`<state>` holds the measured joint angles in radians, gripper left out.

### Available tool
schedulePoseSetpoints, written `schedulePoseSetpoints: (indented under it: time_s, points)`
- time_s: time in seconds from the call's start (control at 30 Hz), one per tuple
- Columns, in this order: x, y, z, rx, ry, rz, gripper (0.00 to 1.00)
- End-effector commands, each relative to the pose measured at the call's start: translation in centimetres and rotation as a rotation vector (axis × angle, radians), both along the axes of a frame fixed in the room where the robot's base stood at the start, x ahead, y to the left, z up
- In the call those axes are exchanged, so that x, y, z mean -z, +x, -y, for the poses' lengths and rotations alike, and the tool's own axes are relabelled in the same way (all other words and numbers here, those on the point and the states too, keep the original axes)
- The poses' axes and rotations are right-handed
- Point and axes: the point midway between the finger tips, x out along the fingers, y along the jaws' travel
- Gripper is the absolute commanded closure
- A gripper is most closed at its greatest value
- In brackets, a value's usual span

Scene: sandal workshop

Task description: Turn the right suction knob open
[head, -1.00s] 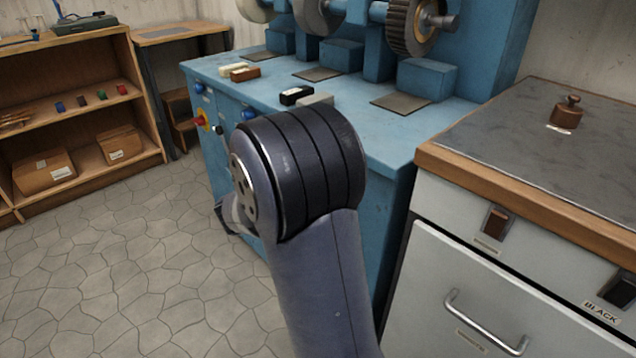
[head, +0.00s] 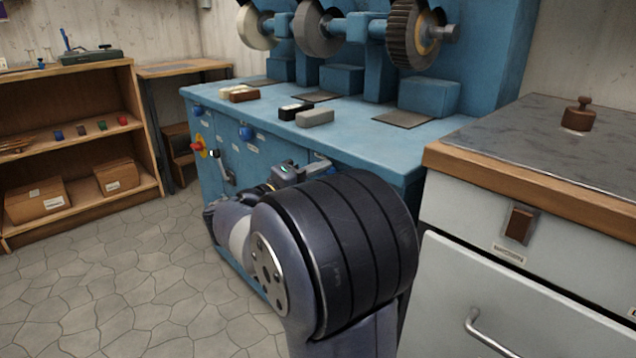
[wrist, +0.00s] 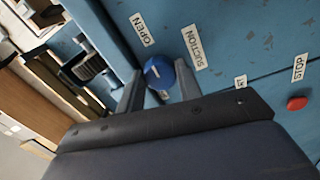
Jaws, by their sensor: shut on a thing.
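The right suction knob (wrist: 160,74) is a round blue knob with a small pale mark, seen in the wrist view on the blue machine front. An OPEN label (wrist: 142,29) and a SUCTION label (wrist: 194,47) sit beside it. My gripper (wrist: 159,86) is shut on the knob, with one grey finger on each side.
The blue machine (head: 345,148) carries grinding wheels and several small blocks on top. Two other blue knobs (head: 246,133) show on its front. A red STOP button (wrist: 297,103) is near my gripper. A grey cabinet (head: 470,270) stands close on the right. Floor is free on the left.

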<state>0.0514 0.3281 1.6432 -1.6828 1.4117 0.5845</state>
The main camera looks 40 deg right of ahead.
Motion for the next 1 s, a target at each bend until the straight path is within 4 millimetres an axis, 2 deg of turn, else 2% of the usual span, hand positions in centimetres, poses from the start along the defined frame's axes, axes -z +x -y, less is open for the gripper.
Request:
schedulePoseSetpoints:
  time_s: [0.33, 0.37, 0.6, 0.87, 1.0]
  points:
    - [0.1, 0.0, 0.0, 0.001, 0.003, 0.003, 0.89]
    - [0.1, 0.0, 0.0, 0.001, 0.002, 0.003, 0.65]
    - [0.1, 0.0, 0.0, 0.001, 0.001, 0.002, 0.45]
    - [0.0, 0.0, -0.1, 0.000, 0.000, 0.002, 0.44]
    - [-0.1, -0.1, -1.1, -0.002, 0.001, 0.001, 0.44]
